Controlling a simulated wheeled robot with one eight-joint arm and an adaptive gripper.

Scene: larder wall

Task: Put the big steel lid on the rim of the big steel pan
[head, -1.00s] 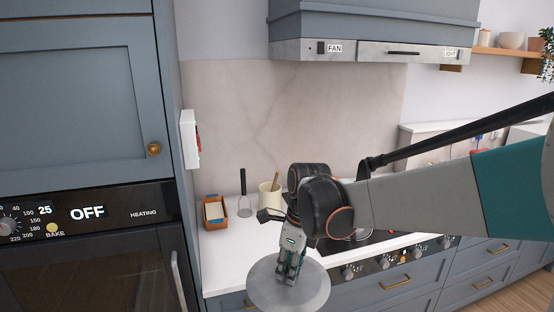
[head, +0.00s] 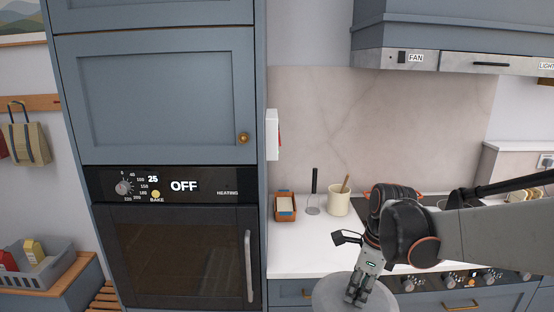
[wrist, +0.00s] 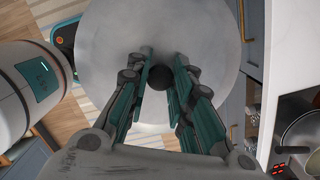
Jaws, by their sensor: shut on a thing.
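The big steel lid (head: 330,293) is a round grey disc low in the head view, cut off by the bottom edge. It fills the top middle of the wrist view (wrist: 105,45), with its dark round knob (wrist: 160,78) between the fingers. My gripper (head: 357,298) is shut on the knob and holds the lid in front of the counter. In the wrist view my gripper (wrist: 160,85) has a finger on each side of the knob. A steel pan (wrist: 302,135) shows partly at the right edge of the wrist view; I cannot tell whether it is the big one.
The oven (head: 180,255) reads OFF in a tall cabinet at left. On the white counter (head: 300,255) stand an orange box (head: 285,206), a whisk-like tool (head: 314,190) and a cream crock (head: 339,200). The range hood (head: 420,58) hangs above. My arm hides much of the hob.

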